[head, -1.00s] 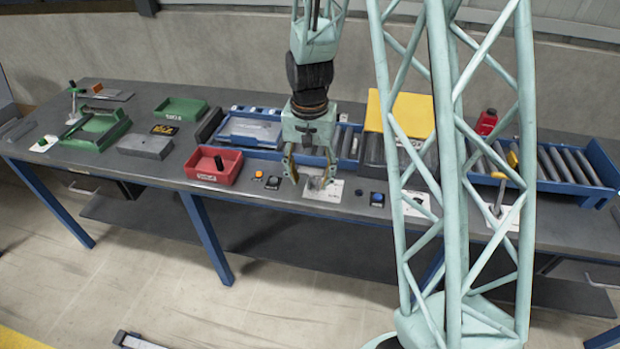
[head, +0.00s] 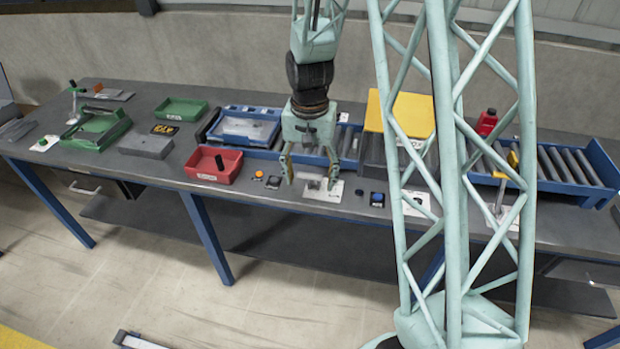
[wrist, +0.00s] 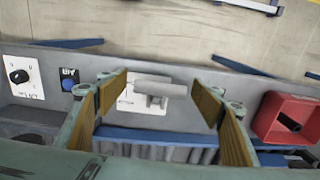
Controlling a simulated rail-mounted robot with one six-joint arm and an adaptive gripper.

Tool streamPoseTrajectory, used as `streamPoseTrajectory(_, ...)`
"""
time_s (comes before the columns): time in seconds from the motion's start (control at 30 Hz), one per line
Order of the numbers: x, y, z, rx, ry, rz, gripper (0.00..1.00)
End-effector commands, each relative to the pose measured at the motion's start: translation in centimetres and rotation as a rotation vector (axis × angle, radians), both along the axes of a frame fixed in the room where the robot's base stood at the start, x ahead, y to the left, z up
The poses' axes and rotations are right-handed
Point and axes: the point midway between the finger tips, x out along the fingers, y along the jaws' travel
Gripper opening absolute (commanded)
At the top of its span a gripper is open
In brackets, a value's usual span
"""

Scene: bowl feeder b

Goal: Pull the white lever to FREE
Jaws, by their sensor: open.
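The white lever (wrist: 160,89) shows in the wrist view as a pale crossbar handle on a short stem. It stands over a white label plate (wrist: 129,101) whose lettering I cannot read. In the head view the plate (head: 310,194) lies at the bench's front edge, and the lever is partly hidden by the fingers. My gripper (head: 312,180) is open, pointing down over the plate. In the wrist view its yellow-padded fingers (wrist: 160,82) are on either side of the handle, with gaps visible and no clear contact.
A blue button (head: 377,199) and a black knob (wrist: 19,76) are on the lever's other side. A blue tray (head: 245,127) and roller conveyor (head: 573,165) lie behind.

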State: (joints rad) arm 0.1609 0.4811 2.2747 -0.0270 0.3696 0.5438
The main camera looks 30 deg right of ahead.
Motion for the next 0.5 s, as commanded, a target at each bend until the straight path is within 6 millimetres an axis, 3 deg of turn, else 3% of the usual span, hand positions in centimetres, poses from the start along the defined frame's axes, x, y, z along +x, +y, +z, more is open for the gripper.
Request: streamPoseTrajectory(0.5,0.1,0.0,1.4,0.0,-0.002,0.0,0.61)
